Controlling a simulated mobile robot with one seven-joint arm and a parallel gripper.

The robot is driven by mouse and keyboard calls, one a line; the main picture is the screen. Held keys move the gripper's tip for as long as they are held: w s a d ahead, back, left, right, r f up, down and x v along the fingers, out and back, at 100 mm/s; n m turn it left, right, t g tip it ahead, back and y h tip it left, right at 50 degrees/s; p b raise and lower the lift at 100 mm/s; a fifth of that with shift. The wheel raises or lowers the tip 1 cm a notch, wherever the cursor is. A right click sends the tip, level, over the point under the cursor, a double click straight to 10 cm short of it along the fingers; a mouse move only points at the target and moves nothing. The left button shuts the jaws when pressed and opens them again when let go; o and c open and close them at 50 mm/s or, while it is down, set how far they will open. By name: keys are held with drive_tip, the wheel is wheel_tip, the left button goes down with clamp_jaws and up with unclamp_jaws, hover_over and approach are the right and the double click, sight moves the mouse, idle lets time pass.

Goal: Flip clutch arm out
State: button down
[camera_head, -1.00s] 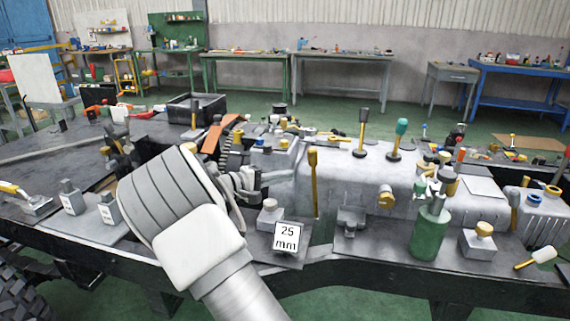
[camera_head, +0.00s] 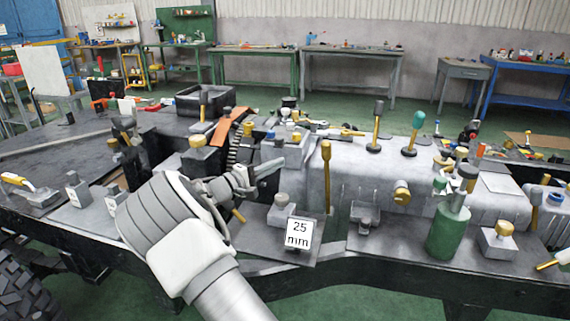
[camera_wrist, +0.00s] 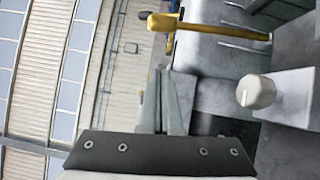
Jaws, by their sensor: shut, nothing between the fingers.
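A tall yellow lever (camera_head: 326,178) stands upright at the near side of the grey housing. In the wrist view, a yellow lever (camera_wrist: 215,28) crosses the top, apart from the fingers. No label marks the clutch arm, so I cannot tell for certain which lever it is. My gripper (camera_head: 276,166) is shut and empty, left of the tall yellow lever, with a visible gap between them in the head view. Its closed fingers also show in the wrist view (camera_wrist: 172,98).
Upright levers with a black knob (camera_head: 377,125) and a teal knob (camera_head: 413,132) rise from the housing. A green cylinder (camera_head: 446,230) stands at right.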

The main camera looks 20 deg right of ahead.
drive_tip(key=w+d+b, duration=0.1)
drive_tip(key=d+b, duration=0.1)
drive_tip(key=d, duration=0.9)
drive_tip(key=shift+w+r, duration=0.25)
drive_tip(key=shift+r, duration=0.15)
drive_tip(key=shift+d, duration=0.1)
